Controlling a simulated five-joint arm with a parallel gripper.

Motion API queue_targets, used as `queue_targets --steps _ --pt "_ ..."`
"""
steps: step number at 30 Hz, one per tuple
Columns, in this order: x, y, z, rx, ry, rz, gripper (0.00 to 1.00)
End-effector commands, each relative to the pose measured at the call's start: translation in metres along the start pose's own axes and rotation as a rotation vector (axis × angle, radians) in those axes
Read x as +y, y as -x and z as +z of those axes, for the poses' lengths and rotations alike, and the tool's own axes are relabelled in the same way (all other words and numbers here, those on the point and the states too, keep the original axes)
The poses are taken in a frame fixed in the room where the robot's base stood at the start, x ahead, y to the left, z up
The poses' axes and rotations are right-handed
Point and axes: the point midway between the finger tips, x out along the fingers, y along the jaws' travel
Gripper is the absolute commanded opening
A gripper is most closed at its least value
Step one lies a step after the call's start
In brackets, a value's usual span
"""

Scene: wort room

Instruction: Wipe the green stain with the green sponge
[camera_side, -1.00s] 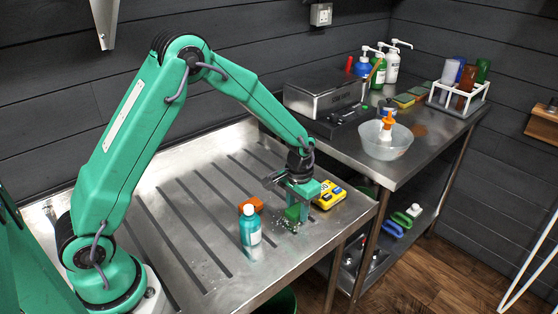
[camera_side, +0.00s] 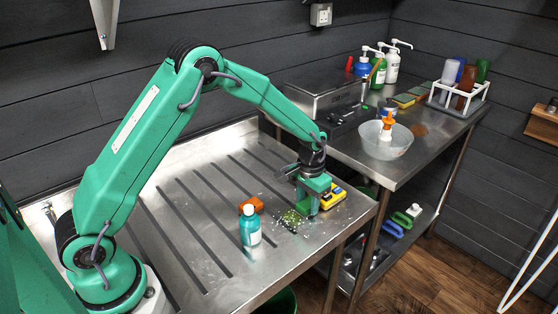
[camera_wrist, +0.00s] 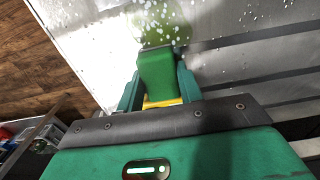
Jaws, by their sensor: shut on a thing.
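My gripper (camera_side: 313,203) is low over the right part of the ribbed steel drainboard. In the wrist view my gripper (camera_wrist: 158,88) is shut on the green sponge (camera_wrist: 157,68), which sits between the two teal fingers. The green stain (camera_side: 291,218) is a speckled green patch on the metal, just left of the gripper in the side view. In the wrist view the stain (camera_wrist: 165,24) lies just beyond the sponge's far end, with white specks around it. I cannot tell whether the sponge touches the metal.
A yellow object (camera_side: 332,196) lies close right of the gripper. The drainboard's front edge (camera_side: 318,258) is near. Free ribbed metal (camera_side: 185,215) lies to the left.

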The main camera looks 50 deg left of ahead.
Motion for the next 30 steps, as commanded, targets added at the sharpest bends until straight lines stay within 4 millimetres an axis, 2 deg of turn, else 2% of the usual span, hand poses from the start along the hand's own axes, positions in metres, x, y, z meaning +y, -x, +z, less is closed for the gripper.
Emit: queue_targets --steps 2,16,30 --pt "0.000 -0.004 -0.001 -0.002 0.000 0.000 0.15" --pt "0.000 -0.002 -0.001 0.001 0.001 0.000 0.14" --pt "0.000 0.001 0.026 -0.002 0.000 0.000 0.14"
